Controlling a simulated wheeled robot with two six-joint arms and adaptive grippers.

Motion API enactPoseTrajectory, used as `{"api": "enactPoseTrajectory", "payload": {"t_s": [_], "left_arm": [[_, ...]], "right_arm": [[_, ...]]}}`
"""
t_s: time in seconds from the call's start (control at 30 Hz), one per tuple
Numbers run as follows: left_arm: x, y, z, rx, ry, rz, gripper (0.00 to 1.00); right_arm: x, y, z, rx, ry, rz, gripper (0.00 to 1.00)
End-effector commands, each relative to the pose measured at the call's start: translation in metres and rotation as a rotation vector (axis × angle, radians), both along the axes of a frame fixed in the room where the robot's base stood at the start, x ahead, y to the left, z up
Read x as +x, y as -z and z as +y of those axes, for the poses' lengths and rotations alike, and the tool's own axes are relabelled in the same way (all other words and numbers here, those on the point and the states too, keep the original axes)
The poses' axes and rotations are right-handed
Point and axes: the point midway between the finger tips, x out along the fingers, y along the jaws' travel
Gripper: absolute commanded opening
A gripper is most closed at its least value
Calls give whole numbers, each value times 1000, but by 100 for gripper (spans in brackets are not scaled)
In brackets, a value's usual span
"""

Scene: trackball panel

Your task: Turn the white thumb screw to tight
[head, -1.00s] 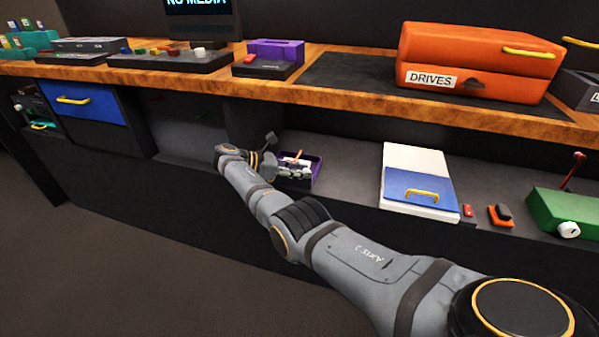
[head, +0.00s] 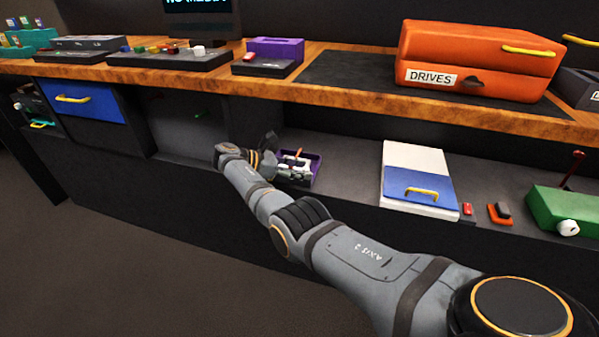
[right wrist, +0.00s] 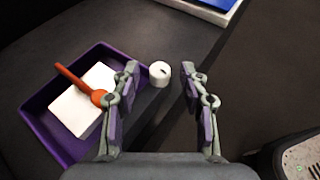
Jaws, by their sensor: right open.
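The white thumb screw (right wrist: 160,74) is a short white cylinder with a dark slot. In the right wrist view it sits just outside the right edge of a purple tray (right wrist: 35,108). My right gripper (right wrist: 161,88) is open, one finger on each side of the screw's line; the screw appears beyond or between the fingertips, and contact cannot be told. The purple tray also shows in the head view (head: 317,170), beside my right gripper (head: 283,165), which partly hides it. I cannot pick out this screw there. My left gripper is not in view.
A white block (right wrist: 82,100) and an orange-red lever (right wrist: 78,82) are in the tray. Right along the shelf are a white-and-blue case (head: 415,165) and a green box (head: 560,207) with another white knob (head: 568,228). The wooden worktop (head: 340,98) overhangs the shelf.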

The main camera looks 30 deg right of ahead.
Motion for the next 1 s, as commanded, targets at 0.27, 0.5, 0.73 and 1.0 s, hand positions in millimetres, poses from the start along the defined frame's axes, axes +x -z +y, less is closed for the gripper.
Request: {"api": "enactPoseTrajectory", "payload": {"t_s": [0.27, 0.5, 0.73, 1.0], "left_arm": [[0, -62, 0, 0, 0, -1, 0], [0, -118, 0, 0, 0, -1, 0], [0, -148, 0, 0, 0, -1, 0], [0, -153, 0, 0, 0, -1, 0]], "right_arm": [[-4, -12, 1, 1, -128, 3, 45], [-10, -12, 1, 2, -333, 3, 45], [-16, -5, -1, 0, -613, 3, 45], [-24, 0, -8, -6, -1032, 5, 45]]}}
